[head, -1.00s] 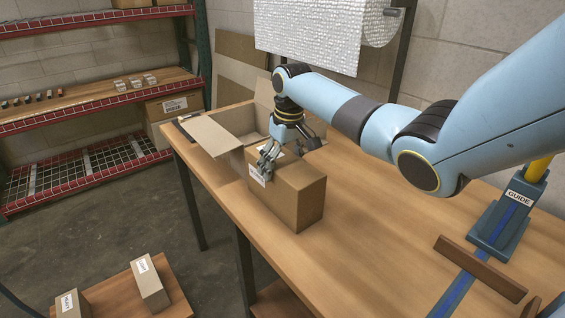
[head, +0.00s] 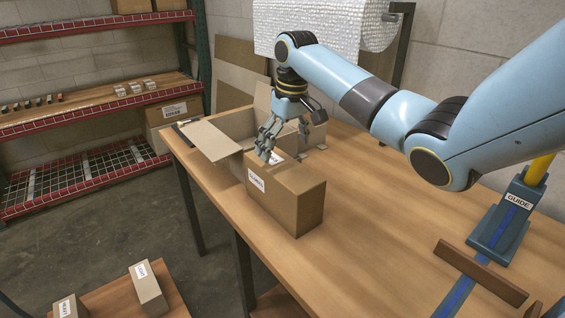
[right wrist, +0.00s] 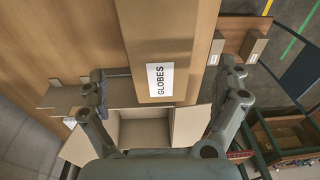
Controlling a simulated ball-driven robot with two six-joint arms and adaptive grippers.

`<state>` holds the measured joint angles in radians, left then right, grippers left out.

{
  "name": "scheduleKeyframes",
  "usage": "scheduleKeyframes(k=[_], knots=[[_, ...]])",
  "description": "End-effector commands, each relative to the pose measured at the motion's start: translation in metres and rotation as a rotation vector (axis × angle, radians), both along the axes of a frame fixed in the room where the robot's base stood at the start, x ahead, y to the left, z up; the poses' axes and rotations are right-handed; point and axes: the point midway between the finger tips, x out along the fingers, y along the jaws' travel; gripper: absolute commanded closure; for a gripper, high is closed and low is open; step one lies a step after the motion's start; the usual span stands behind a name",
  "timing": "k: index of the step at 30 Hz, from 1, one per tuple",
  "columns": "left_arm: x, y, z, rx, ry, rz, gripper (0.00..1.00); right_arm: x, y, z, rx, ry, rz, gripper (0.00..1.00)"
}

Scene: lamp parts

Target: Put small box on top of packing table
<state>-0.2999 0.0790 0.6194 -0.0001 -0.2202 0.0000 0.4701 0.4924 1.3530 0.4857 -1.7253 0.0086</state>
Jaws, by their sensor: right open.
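A closed brown cardboard box (head: 290,196) with a white label stands upright on the wooden packing table (head: 385,210). In the right wrist view the box (right wrist: 158,40) lies between and beyond my open fingers, and its label reads GLOBES. My right gripper (head: 286,138) is open and empty, just above the far left end of the box; it also shows in the right wrist view (right wrist: 166,82). The box's far end is partly hidden by the fingers. My left gripper is not in view.
An open carton (head: 232,137) stands behind the box. A blue GUIDE stand (head: 501,222) and a wooden bar (head: 480,272) are at the right. Two small boxes, one of them here (head: 148,289), rest on a low surface at lower left. The table's middle is clear.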

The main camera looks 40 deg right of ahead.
Motion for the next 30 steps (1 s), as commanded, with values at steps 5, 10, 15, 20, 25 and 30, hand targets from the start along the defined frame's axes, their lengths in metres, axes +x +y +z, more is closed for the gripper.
scheduleKeyframes(k=[5,10,15,20,25,30], knots=[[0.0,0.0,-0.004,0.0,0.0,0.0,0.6,-0.003,-0.001,0.033,-0.001,-0.002,0.001,0.0],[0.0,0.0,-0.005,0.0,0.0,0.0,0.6,-0.006,-0.001,0.048,0.0,0.0,0.001,0.0],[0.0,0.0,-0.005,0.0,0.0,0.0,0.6,-0.006,-0.001,0.05,0.001,0.001,0.0,0.0],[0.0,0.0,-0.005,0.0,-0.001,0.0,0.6,-0.006,-0.001,0.05,0.001,0.001,0.0,0.0],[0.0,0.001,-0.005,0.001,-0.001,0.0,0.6,-0.006,-0.001,0.05,0.0,0.001,0.0,0.0],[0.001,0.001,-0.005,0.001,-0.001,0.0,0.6,-0.006,-0.001,0.05,0.001,0.001,0.0,0.0]])
